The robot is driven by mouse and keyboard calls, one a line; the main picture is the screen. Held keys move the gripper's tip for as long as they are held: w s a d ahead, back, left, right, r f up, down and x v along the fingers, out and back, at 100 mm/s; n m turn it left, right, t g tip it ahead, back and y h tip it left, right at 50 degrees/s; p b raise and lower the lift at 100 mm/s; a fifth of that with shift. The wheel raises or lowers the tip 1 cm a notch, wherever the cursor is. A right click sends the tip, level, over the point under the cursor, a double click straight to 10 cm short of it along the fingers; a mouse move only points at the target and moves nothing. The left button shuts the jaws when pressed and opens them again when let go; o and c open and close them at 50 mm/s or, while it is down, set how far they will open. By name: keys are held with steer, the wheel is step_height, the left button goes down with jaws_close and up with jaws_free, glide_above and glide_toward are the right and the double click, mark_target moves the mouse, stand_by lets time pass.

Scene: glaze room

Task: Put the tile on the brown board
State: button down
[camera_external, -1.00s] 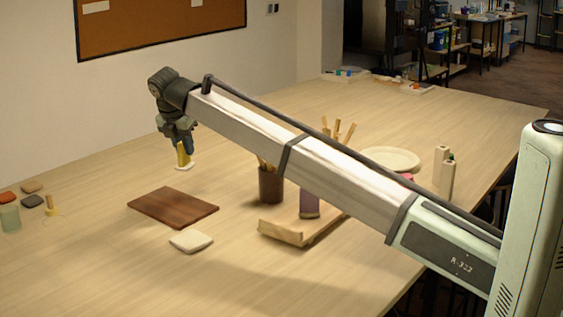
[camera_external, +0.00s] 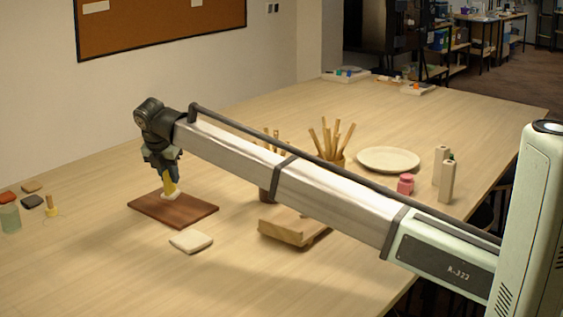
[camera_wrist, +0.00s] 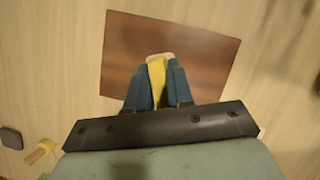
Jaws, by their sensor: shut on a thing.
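My gripper (camera_external: 170,172) is shut on a yellow upright handle with a small pale tile (camera_external: 171,196) at its foot. In the wrist view, the yellow handle stands between the blue-grey fingers of my gripper (camera_wrist: 157,74), and the pale tile (camera_wrist: 161,56) shows just past their tips. The brown board (camera_external: 193,211) lies flat on the table under the gripper; it fills the middle of the wrist view (camera_wrist: 205,60). The tile is over the board, toward its far side in the external view. I cannot tell whether it touches the board.
A cream square slab (camera_external: 191,240) lies just in front of the board. At left are a green glass (camera_external: 10,218), a yellow-handled piece (camera_external: 51,207) and small coloured tiles (camera_external: 31,201).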

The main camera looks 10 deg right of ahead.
steer(key=shift+f, duration=1.2)
steer(key=shift+f, duration=0.15)
steer(key=c, duration=1)
jaws_free()
steer(key=v, duration=1.2)
